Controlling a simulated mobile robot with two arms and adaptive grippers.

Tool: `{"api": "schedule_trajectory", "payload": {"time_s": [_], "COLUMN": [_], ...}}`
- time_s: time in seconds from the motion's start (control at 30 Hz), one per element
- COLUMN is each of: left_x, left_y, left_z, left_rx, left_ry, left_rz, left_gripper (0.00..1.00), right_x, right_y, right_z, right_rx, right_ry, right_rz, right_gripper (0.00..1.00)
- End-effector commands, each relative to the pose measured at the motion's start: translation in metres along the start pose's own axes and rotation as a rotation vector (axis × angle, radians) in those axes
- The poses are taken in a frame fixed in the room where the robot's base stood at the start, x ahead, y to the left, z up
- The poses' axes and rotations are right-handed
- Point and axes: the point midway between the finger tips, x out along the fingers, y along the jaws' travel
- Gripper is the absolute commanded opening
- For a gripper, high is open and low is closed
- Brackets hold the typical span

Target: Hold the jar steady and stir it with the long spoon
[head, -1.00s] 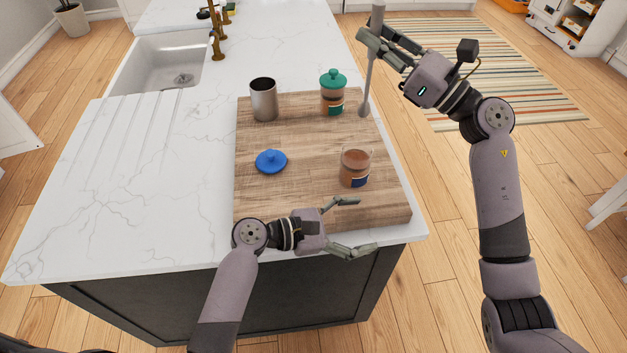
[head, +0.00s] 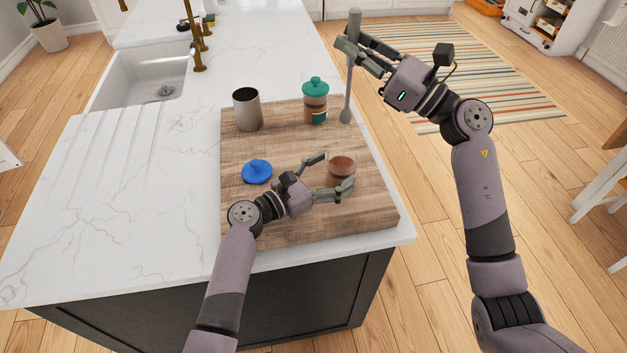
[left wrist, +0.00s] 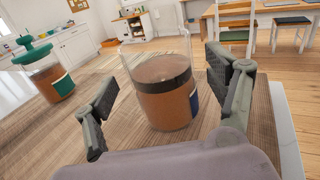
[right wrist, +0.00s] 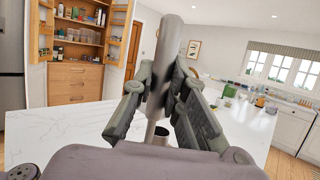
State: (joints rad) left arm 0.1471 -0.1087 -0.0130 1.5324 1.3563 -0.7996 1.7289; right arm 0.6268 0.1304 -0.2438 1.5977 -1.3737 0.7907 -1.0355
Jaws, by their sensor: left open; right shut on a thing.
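The open glass jar (head: 341,168) with brown contents stands upright on the wooden board. My left gripper (head: 335,174) is open, with its fingers on either side of the jar. In the left wrist view the jar (left wrist: 165,95) stands between the two spread fingers (left wrist: 168,100), with gaps visible at both sides. My right gripper (head: 352,52) is shut on the long grey spoon (head: 348,88) and holds it upright near the board's far right corner. In the right wrist view the spoon's thick handle (right wrist: 165,60) is between the fingers (right wrist: 160,95).
The wooden board (head: 290,135) lies on the white counter (head: 120,220). A grey metal cup (head: 247,110) and a green-lidded jar (head: 315,102) stand at its back. A blue lid (head: 257,171) lies left of the left gripper. A sink (head: 140,75) is at the far left.

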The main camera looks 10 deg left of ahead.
Motion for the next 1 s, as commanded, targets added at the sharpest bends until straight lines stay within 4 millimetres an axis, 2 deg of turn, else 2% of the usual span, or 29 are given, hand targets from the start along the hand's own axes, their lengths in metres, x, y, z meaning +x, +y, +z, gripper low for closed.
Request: {"api": "schedule_trajectory", "payload": {"time_s": [0.03,0.2,0.6,1.0], "left_x": [0.008,0.025,0.031,0.031], "left_y": [0.000,0.000,0.000,0.000], "left_z": [0.001,0.000,0.000,0.000], "left_rx": [0.000,-0.001,0.001,0.001], "left_ry": [-0.001,-0.001,0.001,0.001], "left_rz": [-0.002,-0.001,-0.001,-0.001], "left_gripper": [0.79,0.79,0.78,0.51], "right_x": [0.000,0.000,0.000,0.000], "right_y": [0.000,0.000,0.000,0.000], "right_z": [0.000,0.000,0.000,0.000], "right_rx": [0.000,0.000,0.000,0.000], "right_ry": [0.000,-0.001,-0.001,-0.001], "right_rz": [0.000,0.000,0.000,0.000], "right_gripper": [0.00,0.00,0.00,0.00]}}
